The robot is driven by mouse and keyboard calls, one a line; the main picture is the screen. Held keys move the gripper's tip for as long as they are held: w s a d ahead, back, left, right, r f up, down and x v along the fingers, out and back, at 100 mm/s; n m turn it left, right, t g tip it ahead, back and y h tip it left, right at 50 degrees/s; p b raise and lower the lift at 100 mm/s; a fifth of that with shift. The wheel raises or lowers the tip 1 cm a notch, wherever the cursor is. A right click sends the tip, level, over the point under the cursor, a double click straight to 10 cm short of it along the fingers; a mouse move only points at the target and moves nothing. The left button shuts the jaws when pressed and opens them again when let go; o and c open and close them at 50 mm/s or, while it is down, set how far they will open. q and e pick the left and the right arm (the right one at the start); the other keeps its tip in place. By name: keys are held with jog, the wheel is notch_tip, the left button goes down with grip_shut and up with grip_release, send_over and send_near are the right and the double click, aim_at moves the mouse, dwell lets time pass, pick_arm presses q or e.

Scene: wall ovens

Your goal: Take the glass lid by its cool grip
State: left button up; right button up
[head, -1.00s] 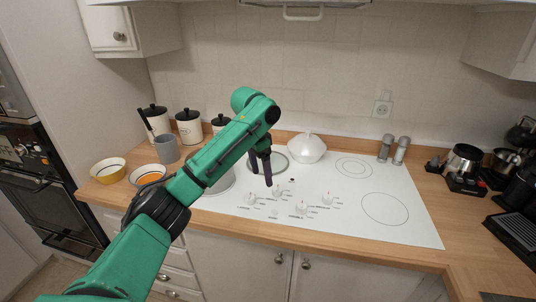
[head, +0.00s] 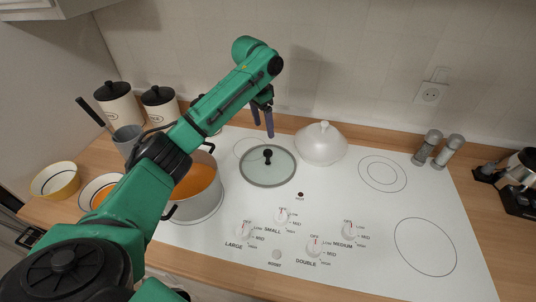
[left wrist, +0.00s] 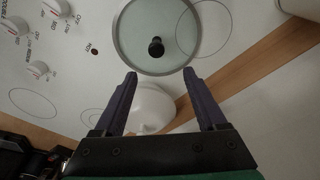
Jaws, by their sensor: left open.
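The glass lid (head: 255,174) is round and clear with a grey rim. It lies flat on the white cooktop, right of a steel pot (head: 203,207) of orange soup. A black knob grip (head: 267,155) stands at its middle. My left gripper (head: 264,122) is open and empty, its fingers hanging above the lid's far side, apart from the knob. In the left wrist view the lid (left wrist: 135,35) and its black grip (left wrist: 156,47) show ahead of the open fingertips (left wrist: 160,73), between their lines. My right gripper is not in view.
A white domed pot (head: 321,146) stands close right of the lid; it also shows between the fingers in the left wrist view (left wrist: 150,103). Cooktop knobs (head: 282,216) lie in front. Shakers (head: 427,148) stand at the back right. The cooktop's right side is clear.

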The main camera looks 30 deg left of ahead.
pick_arm(q)
jog(key=p, duration=0.2)
send_over(268, 151)
jog(key=s, duration=0.2)
jog(key=f, duration=0.5)
jog(key=shift+w, duration=0.2)
jog(key=f, duration=0.2)
jog(key=w+f+p, duration=0.1)
jog(key=f, duration=0.1)
jog(key=f+p, duration=0.1)
jog(key=f, duration=0.1)
jog(key=shift+w+a, duration=0.1)
jog(key=shift+w, duration=0.25)
jog(key=shift+f, duration=0.3)
jog(key=shift+s, duration=0.15)
grip_shut()
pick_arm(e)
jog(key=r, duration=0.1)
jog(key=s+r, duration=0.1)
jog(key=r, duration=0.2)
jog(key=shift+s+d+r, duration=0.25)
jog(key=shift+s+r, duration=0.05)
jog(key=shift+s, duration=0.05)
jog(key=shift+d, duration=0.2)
